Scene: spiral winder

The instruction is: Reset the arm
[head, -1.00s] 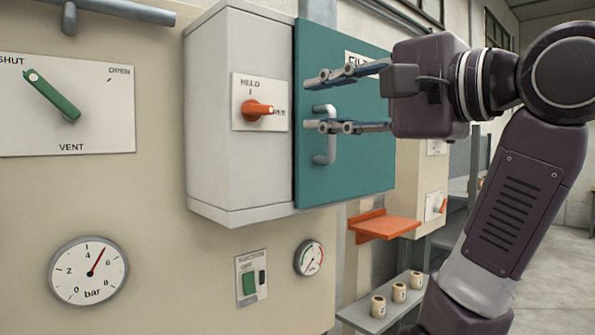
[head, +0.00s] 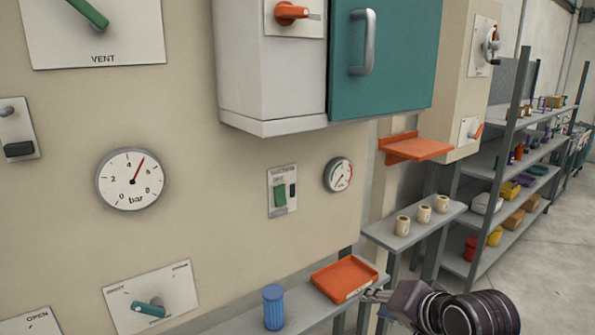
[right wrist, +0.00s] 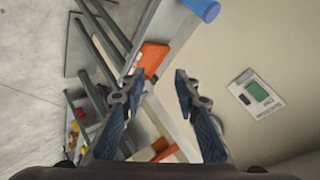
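My right gripper (head: 374,295) is low at the bottom right of the head view, by the orange tray's right side. In the right wrist view its two fingers (right wrist: 158,85) are spread apart with nothing between them. The teal cabinet door (head: 395,65), with its grey handle (head: 362,42), is shut and well above the gripper. My left gripper is in neither view.
An orange tray (head: 344,278) and a blue ridged cylinder (head: 273,307) stand on a low shelf. An orange bracket shelf (head: 415,149) juts from the wall. Several cream pots stand on a grey shelf (head: 412,235). Open floor lies at the right.

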